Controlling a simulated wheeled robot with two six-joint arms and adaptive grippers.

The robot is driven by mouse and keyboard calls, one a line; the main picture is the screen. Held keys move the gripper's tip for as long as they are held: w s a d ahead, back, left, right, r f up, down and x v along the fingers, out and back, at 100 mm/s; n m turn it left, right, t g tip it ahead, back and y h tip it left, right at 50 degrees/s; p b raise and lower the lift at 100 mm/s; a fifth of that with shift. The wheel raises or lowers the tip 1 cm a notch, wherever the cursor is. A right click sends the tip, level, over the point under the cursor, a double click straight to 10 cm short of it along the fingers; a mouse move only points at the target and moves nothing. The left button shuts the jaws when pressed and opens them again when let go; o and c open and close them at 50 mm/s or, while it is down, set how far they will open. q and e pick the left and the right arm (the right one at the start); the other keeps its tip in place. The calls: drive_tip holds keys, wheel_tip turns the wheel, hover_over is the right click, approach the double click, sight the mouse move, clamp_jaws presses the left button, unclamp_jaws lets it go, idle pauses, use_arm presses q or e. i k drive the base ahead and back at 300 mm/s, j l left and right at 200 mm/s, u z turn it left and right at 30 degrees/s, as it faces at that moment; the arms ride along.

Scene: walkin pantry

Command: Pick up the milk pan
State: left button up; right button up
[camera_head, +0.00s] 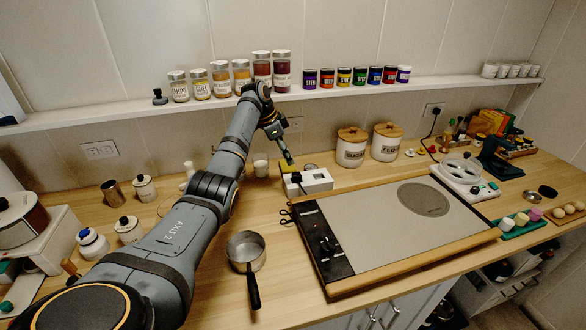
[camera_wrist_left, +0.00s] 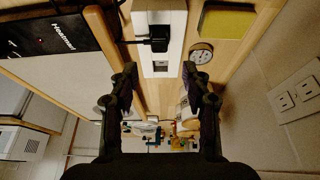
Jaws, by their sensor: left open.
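The milk pan (camera_head: 245,252) is a small grey metal saucepan with a black handle. It stands upright on the wooden counter in the head view, left of the cooktop, with its handle towards the front edge. My left gripper (camera_head: 287,155) is stretched past it to the back of the counter, over the white power strip (camera_head: 307,181) and well apart from the pan. In the left wrist view the left gripper (camera_wrist_left: 160,82) is open, with nothing between its fingers. The pan does not show in that view. My right gripper is not in view.
The cooktop (camera_head: 400,225) lies right of the pan. Jars (camera_head: 128,229) and a metal cup (camera_head: 113,193) stand to its left, partly beside my left arm. Two canisters (camera_head: 351,147) stand behind the cooktop. A shelf (camera_head: 330,93) with jars runs along the wall.

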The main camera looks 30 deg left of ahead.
sight(250, 269)
drive_tip(key=k+l, duration=1.65)
